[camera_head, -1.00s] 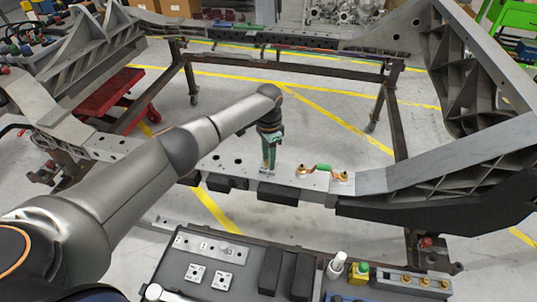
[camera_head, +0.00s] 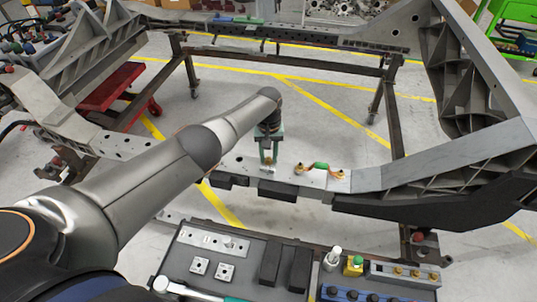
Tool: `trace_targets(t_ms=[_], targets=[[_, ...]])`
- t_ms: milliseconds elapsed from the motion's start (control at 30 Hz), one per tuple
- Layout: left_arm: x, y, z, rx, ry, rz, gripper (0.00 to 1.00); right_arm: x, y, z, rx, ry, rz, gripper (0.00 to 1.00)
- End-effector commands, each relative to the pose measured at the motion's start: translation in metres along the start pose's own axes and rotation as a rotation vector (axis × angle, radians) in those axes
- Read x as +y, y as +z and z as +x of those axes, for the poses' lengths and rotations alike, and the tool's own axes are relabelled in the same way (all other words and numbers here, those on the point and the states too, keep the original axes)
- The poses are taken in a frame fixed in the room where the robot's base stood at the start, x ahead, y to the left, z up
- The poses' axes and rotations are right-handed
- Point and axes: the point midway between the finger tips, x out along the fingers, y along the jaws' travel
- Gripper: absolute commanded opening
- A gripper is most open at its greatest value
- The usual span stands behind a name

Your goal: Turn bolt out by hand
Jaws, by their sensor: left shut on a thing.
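My left arm reaches in from the left across the chassis. My left gripper (camera_head: 268,158) points down onto the near rail (camera_head: 240,162) of the chassis, its fingers close together at the rail's top face. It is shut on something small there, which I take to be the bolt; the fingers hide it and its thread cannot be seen. To the right of the gripper, a green-sleeved cable with copper-coloured ends (camera_head: 320,167) lies on the same rail. My right gripper is not in view.
A dark tool tray (camera_head: 253,253) stands in front of the rail, holding plates, black blocks, a ratchet (camera_head: 190,290) and small fittings. A large ribbed bracket (camera_head: 470,90) rises at the right. A red cart (camera_head: 110,88) stands behind at the left.

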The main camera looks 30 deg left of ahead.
Motion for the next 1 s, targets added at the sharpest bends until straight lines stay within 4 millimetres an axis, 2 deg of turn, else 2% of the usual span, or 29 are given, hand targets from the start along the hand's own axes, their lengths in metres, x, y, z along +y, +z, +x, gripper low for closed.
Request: trace_targets(t_ms=[167,1000], targets=[[0.0009,-0.0011,-0.0024,0.003,0.002,-0.047,0.00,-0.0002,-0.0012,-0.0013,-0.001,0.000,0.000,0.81],[0.0017,-0.0019,-0.0064,0.003,0.006,-1.219,0.00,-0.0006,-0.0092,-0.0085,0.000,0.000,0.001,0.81]])
